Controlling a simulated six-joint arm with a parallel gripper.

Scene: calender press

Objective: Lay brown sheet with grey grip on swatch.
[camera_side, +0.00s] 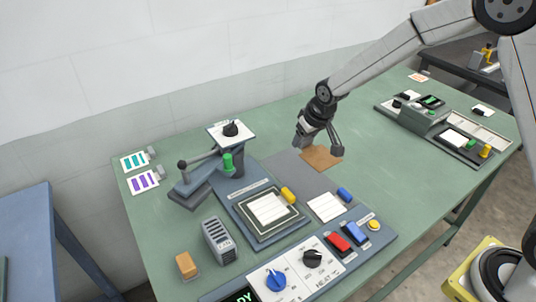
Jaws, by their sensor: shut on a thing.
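The brown sheet (323,158) is just below my gripper (318,145), near the middle of the table. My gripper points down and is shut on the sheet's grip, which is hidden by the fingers. The sheet looks roughly flat, beside the far right edge of a flat dark grey area (288,168); I cannot tell whether it touches the table. No surface is clearly marked as the swatch. A pale sheet with a yellow grip (268,207) lies on the framed plate of the press.
A pale sheet with a blue grip (327,207) lies right of the press plate. The lever post (228,162) stands behind it. A control panel (305,263) fills the front. Striped cards (143,181) lie far left. Green table right of my gripper (385,160) is clear.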

